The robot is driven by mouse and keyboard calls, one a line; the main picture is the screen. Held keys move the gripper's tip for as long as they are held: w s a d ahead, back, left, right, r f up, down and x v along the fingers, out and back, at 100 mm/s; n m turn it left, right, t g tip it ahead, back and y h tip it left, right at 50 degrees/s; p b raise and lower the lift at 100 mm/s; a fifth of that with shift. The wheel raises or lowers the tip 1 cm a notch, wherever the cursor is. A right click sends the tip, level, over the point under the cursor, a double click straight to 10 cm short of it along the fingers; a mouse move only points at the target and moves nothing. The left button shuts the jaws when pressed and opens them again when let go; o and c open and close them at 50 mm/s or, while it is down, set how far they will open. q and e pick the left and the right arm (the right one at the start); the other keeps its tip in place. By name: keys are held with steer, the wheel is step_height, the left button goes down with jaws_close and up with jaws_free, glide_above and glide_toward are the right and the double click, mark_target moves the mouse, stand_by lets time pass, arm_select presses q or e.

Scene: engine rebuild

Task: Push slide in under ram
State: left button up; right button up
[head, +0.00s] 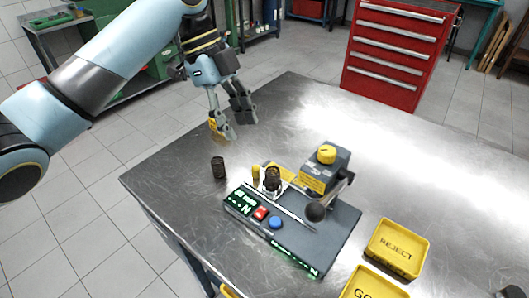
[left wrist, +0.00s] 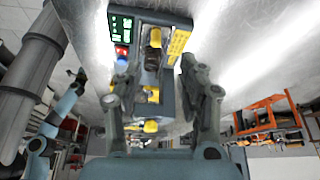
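The grey press fixture (head: 325,235) stands on the steel table. Its upright head (head: 335,160) has a yellow cap (head: 326,154) and a lever with a black ball knob (head: 316,211). A dark ribbed part (head: 272,179) sits upright in a light holder in front of the head, with a small yellow post (head: 255,173) beside it. I cannot tell the slide's exact outline or the gap to the ram. My left gripper (head: 233,117) is open and empty above the table's far left side, apart from the fixture. The fixture shows between its spread fingers in the left wrist view (left wrist: 140,22).
A loose dark cylinder (head: 218,167) stands left of the fixture. The fixture has a lit green display, a red button (head: 260,213) and a blue button (head: 276,222). A yellow REJECT tray (head: 424,254) and another yellow tray (head: 346,292) lie at right. The table's far side is clear.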

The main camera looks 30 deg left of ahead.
mark_target(254, 166)
arm_select(q)
steer(key=x, duration=0.8)
steer(key=shift+s+d+f+p, duration=0.3)
steer(key=shift+s+d+f, duration=0.1)
steer(key=shift+d+f, duration=0.15)
steer(key=shift+f, duration=0.45)
arm_select(e)
steer(key=shift+s+d+r, duration=0.25)
steer(key=shift+d+r, duration=0.1)
steer(key=shift+d, duration=0.05)
arm_select(q)
steer(key=c, duration=0.8)
jaws_close()
arm_select(e)
steer(key=shift+s, duration=0.3)
steer(key=shift+a, duration=0.2)
